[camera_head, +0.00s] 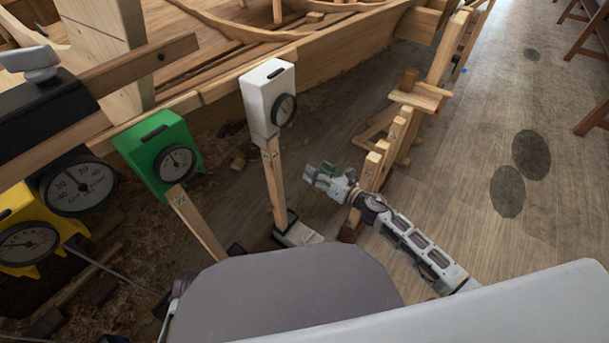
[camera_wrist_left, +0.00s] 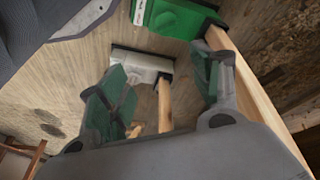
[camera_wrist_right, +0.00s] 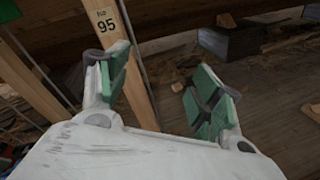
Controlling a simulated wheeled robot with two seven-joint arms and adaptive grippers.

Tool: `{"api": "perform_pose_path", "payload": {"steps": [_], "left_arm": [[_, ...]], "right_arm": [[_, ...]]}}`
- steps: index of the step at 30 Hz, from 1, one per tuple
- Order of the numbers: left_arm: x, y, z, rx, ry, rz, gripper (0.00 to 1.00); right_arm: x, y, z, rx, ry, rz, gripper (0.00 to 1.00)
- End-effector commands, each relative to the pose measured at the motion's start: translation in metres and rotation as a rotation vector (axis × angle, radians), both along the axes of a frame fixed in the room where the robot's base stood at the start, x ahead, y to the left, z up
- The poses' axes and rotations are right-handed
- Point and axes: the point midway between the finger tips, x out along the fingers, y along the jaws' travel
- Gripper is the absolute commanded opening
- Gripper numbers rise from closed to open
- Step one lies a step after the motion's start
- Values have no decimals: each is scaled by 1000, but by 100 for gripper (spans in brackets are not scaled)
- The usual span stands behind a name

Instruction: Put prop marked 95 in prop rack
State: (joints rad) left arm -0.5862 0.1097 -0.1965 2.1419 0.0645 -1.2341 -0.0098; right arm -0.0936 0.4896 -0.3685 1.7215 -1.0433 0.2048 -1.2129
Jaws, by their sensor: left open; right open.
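The prop marked 95 (camera_wrist_right: 107,25) is a pale wooden post in the right wrist view. It runs behind the left finger of my right gripper (camera_wrist_right: 155,68), which is open and empty. In the head view, my right gripper (camera_head: 318,177) is to the right of a post under a white gauge box (camera_head: 268,95), with a gap between them. That post may be the prop marked 95; its number is too small to read there. The prop rack (camera_head: 396,132) appears to be the wooden frame with several short uprights behind my right arm. My left gripper (camera_wrist_left: 160,65) is open and empty in the left wrist view.
A green gauge box (camera_head: 157,150) tops another post left of the white one. A yellow gauge (camera_head: 28,238) and black gauge unit (camera_head: 55,130) stand farther left. The wooden hull (camera_head: 340,42) fills the back. Open floor (camera_head: 480,130) lies right of the rack.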

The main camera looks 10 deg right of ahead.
Motion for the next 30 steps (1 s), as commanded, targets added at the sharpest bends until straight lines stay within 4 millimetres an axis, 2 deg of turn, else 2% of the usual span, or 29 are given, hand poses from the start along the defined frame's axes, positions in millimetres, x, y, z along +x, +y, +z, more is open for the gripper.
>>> {"api": "perform_pose_path", "payload": {"steps": [15,21,30], "left_arm": [[-6,-3,36,-22,-31,-12,64],[-8,-3,45,-25,-35,-16,64],[-9,-3,47,-25,-35,-16,64]], "right_arm": [[-18,44,38,-262,-320,173,65],[-23,51,45,-312,-381,200,65],[-24,52,47,-318,-388,203,65]]}}
